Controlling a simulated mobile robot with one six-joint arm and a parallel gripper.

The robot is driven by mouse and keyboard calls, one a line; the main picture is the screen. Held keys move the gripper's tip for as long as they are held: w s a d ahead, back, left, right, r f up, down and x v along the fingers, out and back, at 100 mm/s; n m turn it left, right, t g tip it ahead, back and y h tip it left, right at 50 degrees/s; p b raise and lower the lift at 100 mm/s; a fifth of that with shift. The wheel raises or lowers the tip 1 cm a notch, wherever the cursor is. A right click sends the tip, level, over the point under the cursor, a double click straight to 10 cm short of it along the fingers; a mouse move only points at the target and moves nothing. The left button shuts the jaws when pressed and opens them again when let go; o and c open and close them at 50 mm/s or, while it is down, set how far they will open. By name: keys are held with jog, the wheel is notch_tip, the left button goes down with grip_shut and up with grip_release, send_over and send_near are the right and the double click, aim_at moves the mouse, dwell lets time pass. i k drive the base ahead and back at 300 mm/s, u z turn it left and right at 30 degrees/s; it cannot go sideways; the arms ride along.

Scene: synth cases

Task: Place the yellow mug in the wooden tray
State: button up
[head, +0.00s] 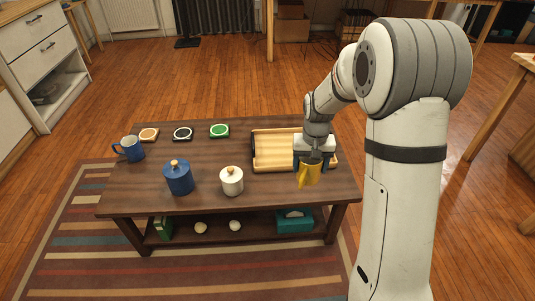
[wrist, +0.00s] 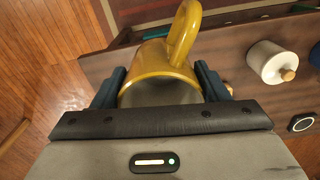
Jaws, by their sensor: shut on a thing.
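The yellow mug (head: 309,174) is held in my gripper (head: 313,161) near the right front part of the table in the head view. In the wrist view the yellow mug (wrist: 168,65) sits between the two dark fingers of my gripper (wrist: 161,88), its handle pointing away from the palm. The gripper is shut on the mug. The wooden tray (head: 272,162) lies on the table, just behind and left of the mug in the head view. My gripper and wrist hide the tray's right part. I cannot tell how high the mug is above the table.
A white lidded jar (head: 232,182) and a blue lidded jar (head: 179,179) stand left of the mug. A blue mug (head: 131,149) is at the left edge. Several coasters, one green (head: 219,130), lie at the back of the dark table (head: 210,205).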

aim_at(275, 155)
jog(key=u, duration=0.65)
jog(key=i, duration=1.05)
jog(key=z, duration=0.4)
